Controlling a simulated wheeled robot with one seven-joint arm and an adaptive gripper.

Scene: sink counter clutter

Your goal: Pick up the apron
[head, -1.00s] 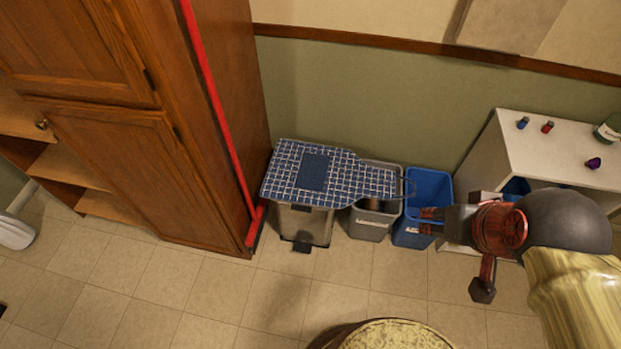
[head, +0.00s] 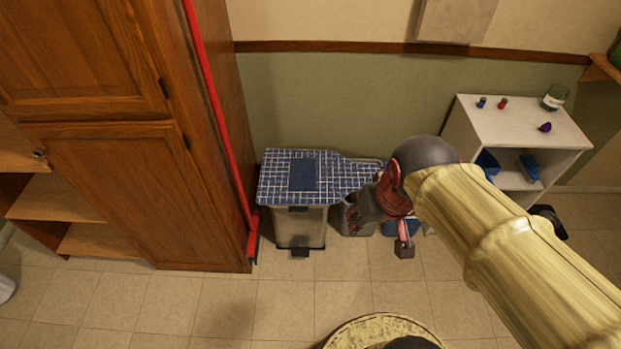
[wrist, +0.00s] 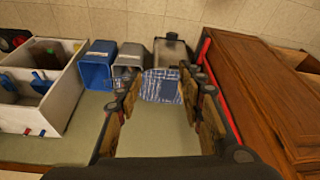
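The blue checked apron (head: 318,177) lies spread flat over the top of a step trash can (head: 298,228), its narrow end reaching right over the grey bin. In the wrist view, the apron (wrist: 161,86) shows between and beyond the two spread fingers of my gripper (wrist: 163,112). The gripper is open and nothing is between its pads. Whether a finger touches the apron cannot be told.
The grey bin (wrist: 129,60) and blue bin (wrist: 97,70) stand beside the trash can. A white shelf (head: 515,125) with small items is at the right. A wooden cabinet (head: 105,180) and a red pole (head: 221,125) are close on the left. Tiled floor in front is mostly clear.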

